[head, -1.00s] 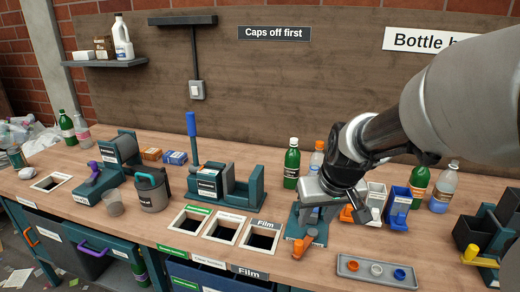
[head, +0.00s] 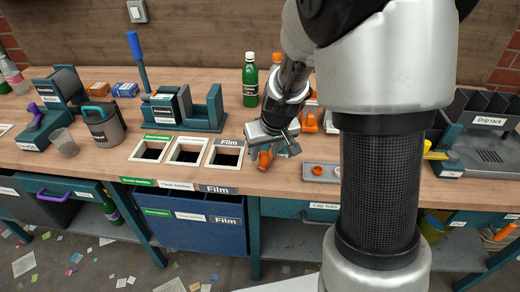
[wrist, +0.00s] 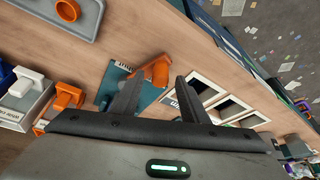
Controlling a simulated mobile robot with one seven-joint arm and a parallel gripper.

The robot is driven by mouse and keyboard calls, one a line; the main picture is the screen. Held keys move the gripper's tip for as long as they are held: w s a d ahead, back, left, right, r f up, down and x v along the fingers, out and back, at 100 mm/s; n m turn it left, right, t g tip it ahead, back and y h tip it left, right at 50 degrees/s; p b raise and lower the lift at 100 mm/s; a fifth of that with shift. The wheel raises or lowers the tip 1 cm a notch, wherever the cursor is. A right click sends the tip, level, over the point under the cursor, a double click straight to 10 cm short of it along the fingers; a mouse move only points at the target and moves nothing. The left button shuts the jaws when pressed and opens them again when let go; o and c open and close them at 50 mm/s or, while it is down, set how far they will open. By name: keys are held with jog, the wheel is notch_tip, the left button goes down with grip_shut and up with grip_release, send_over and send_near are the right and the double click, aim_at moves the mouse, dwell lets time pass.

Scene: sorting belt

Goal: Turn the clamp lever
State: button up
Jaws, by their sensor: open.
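The orange clamp lever (head: 264,159) sits at the front of the bench, right of the Film slot. In the wrist view the lever (wrist: 159,70) sticks out from a teal clamp base (wrist: 116,77) with a small label. My gripper (head: 276,143) is over the clamp in the head view and hides most of the base. In the wrist view my gripper (wrist: 158,82) is open and empty, its two fingers apart, with the lever showing between and just beyond the tips. I cannot tell whether a finger touches it.
Three framed slots lie left of the clamp, the nearest marked Film (head: 225,153). A grey cap tray (head: 320,172) lies to the right. Orange and white dispensers (wrist: 66,98) stand beside the clamp. A green bottle (head: 250,82) stands behind.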

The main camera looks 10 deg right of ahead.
jog(key=shift+x, duration=1.2)
grip_shut()
